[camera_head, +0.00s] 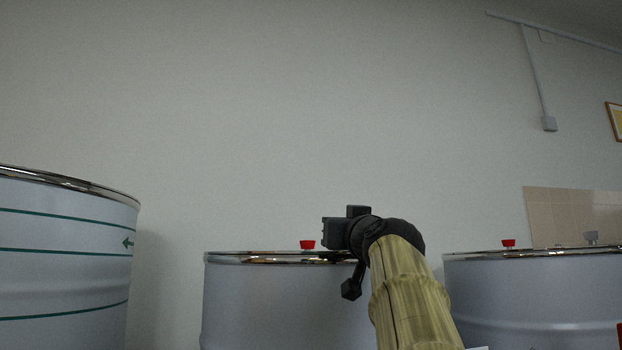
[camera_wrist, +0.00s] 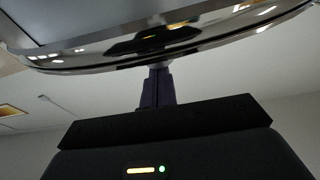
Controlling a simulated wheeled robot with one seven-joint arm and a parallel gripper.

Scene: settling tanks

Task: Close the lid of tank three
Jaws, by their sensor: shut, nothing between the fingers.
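No number shows on any tank, so I cannot tell which one is tank three. A grey metal tank (camera_head: 280,305) with a shiny rim stands in the middle of the head view, and a red knob (camera_head: 307,244) shows above its rim. My gripper (camera_wrist: 158,72) is shut and empty. In the wrist view its fingertips are right at a curved shiny rim (camera_wrist: 90,58); I cannot tell whether they touch it. In the head view my dark wrist overlaps the right part of the middle tank's rim. The tank tops are seen edge-on, so the lids' positions are unclear.
A taller tank (camera_head: 60,250) with green lines and an arrow stands at the left. Another grey tank (camera_head: 540,300) with a red knob (camera_head: 508,243) stands at the right. A bare wall (camera_head: 250,110) is behind; the space above the tanks is clear.

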